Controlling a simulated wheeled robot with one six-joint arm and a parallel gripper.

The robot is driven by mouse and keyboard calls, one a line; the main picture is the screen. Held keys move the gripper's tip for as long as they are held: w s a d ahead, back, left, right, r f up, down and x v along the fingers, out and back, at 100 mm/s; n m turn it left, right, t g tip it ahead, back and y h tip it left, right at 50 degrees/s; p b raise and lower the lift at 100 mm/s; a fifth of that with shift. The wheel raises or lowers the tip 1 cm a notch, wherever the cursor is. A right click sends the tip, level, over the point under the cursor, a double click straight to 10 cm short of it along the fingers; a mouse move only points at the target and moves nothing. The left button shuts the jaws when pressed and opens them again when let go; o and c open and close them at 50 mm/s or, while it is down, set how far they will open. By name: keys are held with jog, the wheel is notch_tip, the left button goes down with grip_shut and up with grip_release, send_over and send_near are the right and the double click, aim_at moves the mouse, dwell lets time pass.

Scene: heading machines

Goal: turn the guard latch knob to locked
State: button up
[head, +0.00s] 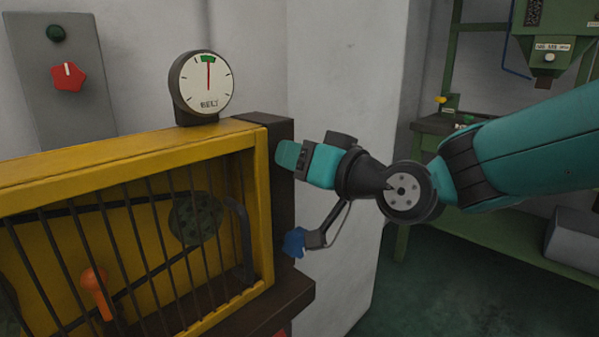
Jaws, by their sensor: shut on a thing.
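The guard latch knob appears to be the small blue knob (292,243) on the right side of the dark end post of the yellow guard. My gripper (305,240), dark and slim, hangs below the teal wrist and is shut on this blue knob from the right. Its fingers cover part of the knob, and I cannot read which way the knob points. No locked marking shows. The yellow barred guard (130,158) is in place in front of the belt and pulleys.
A round belt gauge (202,84) stands on the guard's top, its needle upright at the green band. A red knob (68,77) and dark green button are on a grey wall panel (86,112). A pale pillar (340,70) stands behind my wrist. A green workbench (470,225) is at right.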

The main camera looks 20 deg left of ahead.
jog(key=shift+n, duration=0.4)
jog(key=o, duration=0.9)
jog(key=b+v, duration=0.3)
jog(key=v, duration=1.4)
jog(key=shift+d, duration=0.2)
